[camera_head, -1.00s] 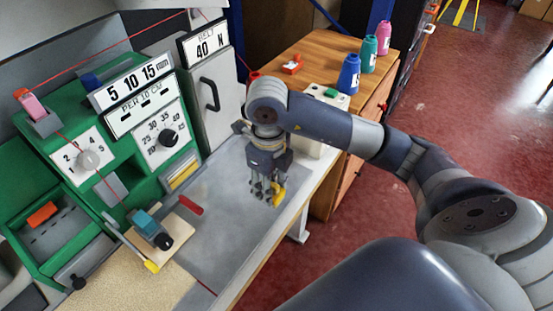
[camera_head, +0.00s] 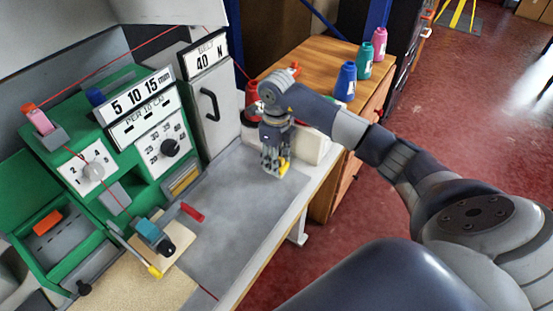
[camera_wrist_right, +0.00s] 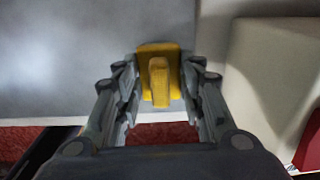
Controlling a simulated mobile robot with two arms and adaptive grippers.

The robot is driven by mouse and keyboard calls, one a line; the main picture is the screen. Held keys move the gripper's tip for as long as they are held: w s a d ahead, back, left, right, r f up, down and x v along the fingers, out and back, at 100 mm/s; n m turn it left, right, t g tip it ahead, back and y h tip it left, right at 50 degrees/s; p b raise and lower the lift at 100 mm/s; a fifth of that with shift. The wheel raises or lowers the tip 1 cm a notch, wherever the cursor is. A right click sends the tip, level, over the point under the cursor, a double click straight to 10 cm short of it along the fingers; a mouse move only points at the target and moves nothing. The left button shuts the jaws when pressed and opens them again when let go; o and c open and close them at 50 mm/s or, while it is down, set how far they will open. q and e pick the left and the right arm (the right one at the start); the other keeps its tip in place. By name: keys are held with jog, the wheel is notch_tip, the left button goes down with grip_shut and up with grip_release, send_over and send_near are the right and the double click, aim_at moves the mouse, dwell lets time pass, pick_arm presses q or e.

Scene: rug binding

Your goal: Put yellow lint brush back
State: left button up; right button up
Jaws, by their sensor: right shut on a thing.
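The yellow lint brush (camera_head: 284,167) is at the fingertips of my right gripper (camera_head: 275,168), over the far right part of the grey worktop. In the right wrist view the brush (camera_wrist_right: 159,72) sits between the two fingers of my right gripper (camera_wrist_right: 160,88), which is shut on its upright yellow handle. A wider yellow part of the brush shows beyond the handle. I cannot tell whether its underside touches the worktop. My left gripper is not in view.
A cream box (camera_head: 312,146) stands right beside my right gripper at the worktop's end. The green machine (camera_head: 110,160) and grey cabinet (camera_head: 212,105) line the left. A red piece (camera_head: 192,212) lies on the grey worktop (camera_head: 235,215), whose middle is clear. Spools (camera_head: 346,82) stand on the wooden cabinet.

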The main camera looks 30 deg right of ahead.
jog(key=shift+f, duration=0.45)
jog(key=shift+f, duration=0.1)
jog(key=shift+f, duration=0.15)
jog(key=o, duration=1)
jog(key=shift+r, duration=0.5)
notch_tip(320, 180, up, 11)
jog(key=shift+r+b, duration=0.2)
jog(key=shift+b, duration=0.65)
